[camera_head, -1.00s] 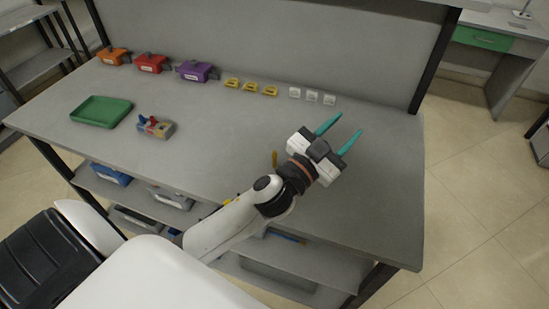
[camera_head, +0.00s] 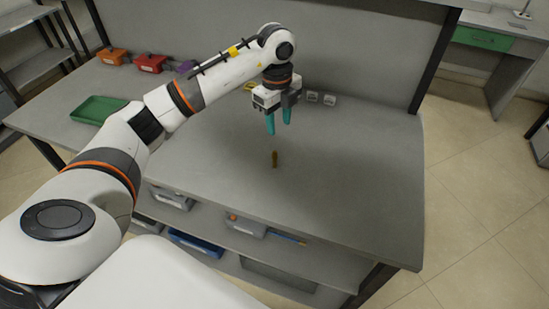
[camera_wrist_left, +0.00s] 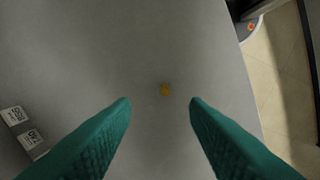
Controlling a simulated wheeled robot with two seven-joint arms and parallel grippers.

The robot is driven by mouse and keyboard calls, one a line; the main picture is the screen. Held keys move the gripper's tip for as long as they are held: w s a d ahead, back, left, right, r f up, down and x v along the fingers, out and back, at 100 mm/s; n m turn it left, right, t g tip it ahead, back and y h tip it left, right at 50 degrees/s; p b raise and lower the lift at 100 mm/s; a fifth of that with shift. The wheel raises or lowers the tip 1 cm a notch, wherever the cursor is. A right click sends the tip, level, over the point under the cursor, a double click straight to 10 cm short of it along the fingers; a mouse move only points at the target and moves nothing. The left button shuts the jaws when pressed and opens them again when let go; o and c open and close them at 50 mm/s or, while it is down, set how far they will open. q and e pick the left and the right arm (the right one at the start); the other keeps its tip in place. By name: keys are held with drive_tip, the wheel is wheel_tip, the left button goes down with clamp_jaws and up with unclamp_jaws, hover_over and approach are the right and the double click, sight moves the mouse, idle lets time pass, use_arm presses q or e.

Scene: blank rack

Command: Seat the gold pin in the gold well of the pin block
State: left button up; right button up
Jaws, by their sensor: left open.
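The gold pin (camera_head: 275,158) stands upright on the bare grey tabletop (camera_head: 345,180), near its front edge. In the left wrist view it is a small yellow spot (camera_wrist_left: 166,90) seen between the fingertips, apart from both. My left gripper (camera_head: 279,127) points down above and a little behind the pin in the head view. Its teal fingers are open and empty; they also show in the wrist view (camera_wrist_left: 160,101). The pin block is hidden behind my left arm, so its gold well cannot be seen. My right gripper is not in view.
A green tray (camera_head: 98,107) lies at the left. Orange (camera_head: 112,57), red (camera_head: 150,63) and purple (camera_head: 186,66) boxes stand along the back, with white labelled blocks (camera_head: 329,99) farther right. The right part of the table is clear. Bins (camera_head: 245,226) sit on the shelf below.

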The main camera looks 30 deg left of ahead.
use_arm(q)
drive_tip(key=a, duration=0.1)
drive_tip(key=p, duration=0.2)
hover_over(275, 152)
drive_tip(key=f, duration=0.6)
drive_tip(key=shift+w+a+f, duration=0.1)
drive_tip(key=shift+w+a, duration=0.1)
wheel_tip(275, 152, down, 5)
drive_tip(key=p, duration=0.2)
drive_tip(key=shift+s+d+p, duration=0.1)
drive_tip(key=shift+s+p, duration=0.05)
drive_tip(key=shift+p, duration=0.15)
drive_tip(key=shift+f, duration=0.25)
clamp_jaws()
